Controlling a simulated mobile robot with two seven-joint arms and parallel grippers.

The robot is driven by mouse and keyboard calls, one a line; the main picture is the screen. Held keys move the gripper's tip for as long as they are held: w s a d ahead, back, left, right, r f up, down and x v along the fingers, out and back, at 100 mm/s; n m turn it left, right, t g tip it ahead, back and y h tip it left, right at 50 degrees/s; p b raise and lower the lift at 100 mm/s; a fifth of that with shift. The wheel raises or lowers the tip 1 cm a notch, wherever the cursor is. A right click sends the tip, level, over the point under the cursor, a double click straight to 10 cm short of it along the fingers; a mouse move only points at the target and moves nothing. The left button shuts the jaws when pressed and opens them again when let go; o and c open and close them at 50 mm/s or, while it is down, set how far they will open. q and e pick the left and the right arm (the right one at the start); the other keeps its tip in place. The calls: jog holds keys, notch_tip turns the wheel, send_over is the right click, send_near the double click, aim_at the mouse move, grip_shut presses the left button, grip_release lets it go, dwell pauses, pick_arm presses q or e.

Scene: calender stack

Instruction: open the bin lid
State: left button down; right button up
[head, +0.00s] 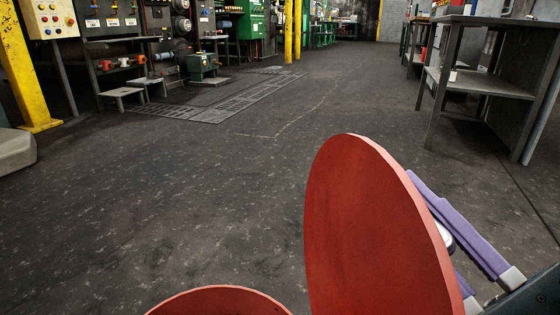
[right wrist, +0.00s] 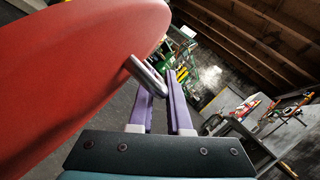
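The round red bin lid (head: 365,230) stands raised and steeply tilted in the head view. A curved part of the red bin (head: 222,302) shows at the bottom edge. The lid's underside or top fills the left of the right wrist view (right wrist: 70,80). A pale metal handle (right wrist: 147,76) sticks out from the lid beside my right gripper's fingers. My right gripper (right wrist: 165,85), with purple fingers, is behind the lid in the head view (head: 450,240). Its fingers stand apart with a gap between them. Whether they touch the handle is unclear. My left gripper is out of view.
A grey workbench with a shelf (head: 485,85) stands at the right. Machines and a control panel (head: 50,18) line the left, by a yellow post (head: 25,70). The dark floor (head: 230,180) between them is clear.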

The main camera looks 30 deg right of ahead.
jog(key=shift+o, duration=0.7)
jog(key=d+p+v, duration=0.1)
jog(key=v, duration=0.6)
jog(key=shift+s+a, duration=0.25)
jog(key=shift+a, duration=0.3)
